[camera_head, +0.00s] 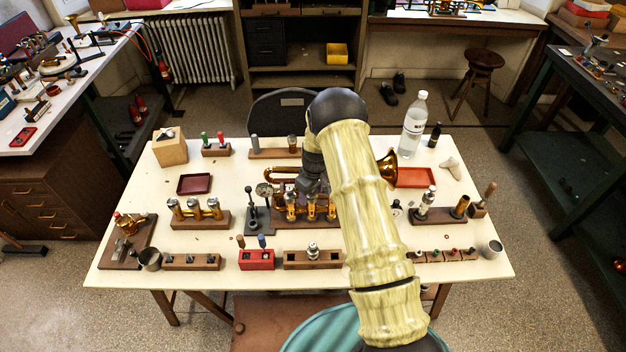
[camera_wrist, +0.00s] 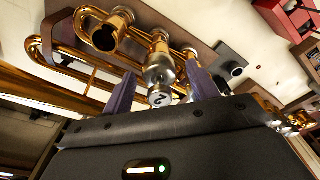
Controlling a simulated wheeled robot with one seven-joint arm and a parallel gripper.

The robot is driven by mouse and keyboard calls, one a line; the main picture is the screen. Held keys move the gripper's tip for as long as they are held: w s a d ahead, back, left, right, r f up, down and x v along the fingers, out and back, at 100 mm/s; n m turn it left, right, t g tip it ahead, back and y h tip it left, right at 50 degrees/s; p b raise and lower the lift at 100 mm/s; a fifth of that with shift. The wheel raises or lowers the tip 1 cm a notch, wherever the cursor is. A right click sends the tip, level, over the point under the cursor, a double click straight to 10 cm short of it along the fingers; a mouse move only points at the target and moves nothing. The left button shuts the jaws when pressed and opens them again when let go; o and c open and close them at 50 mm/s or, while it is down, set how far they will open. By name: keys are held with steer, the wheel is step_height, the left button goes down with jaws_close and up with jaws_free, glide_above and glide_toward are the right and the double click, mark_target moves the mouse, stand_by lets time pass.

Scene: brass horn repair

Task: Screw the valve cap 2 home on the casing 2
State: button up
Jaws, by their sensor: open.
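The brass horn (camera_head: 283,174) lies in a wooden stand in the middle of the table, its upright casings in a row; my arm covers part of it. In the wrist view, casing 2 (camera_wrist: 160,46) is the middle one. A silver piece marked "2" (camera_wrist: 160,98), apparently valve cap 2, is in line with it at its near end. I cannot tell how far it is threaded. My gripper (camera_wrist: 160,70) is open, one finger on each side of the silver piece, with visible gaps. In the head view the fingertips are hard to make out.
Another casing (camera_wrist: 106,36) beside casing 2 shows an open dark end. A dark stand (camera_head: 256,216) is close left of the horn. Wooden racks, a red block (camera_head: 256,259) and a red tray (camera_head: 414,178) surround it. A water bottle (camera_head: 413,125) stands at the back right.

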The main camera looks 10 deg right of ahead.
mark_target(315, 197)
step_height(315, 197, up, 17)
steer(key=s+b, duration=0.1)
steer(key=b, duration=0.3)
steer(key=shift+s+d, duration=0.2)
steer(key=shift+d, duration=0.2)
steer(key=shift+s, duration=0.1)
steer(key=s+r+m+t, duration=0.1)
steer(key=s+r+m, duration=0.1)
steer(key=s, duration=1.1)
steer(key=s+r+m, duration=0.2)
steer(key=s+m, duration=0.2)
steer(key=s, duration=0.9)
steer(key=shift+s+a+t+h, duration=0.3)
steer(key=shift+a+t, duration=0.1)
steer(key=shift+o, duration=0.3)
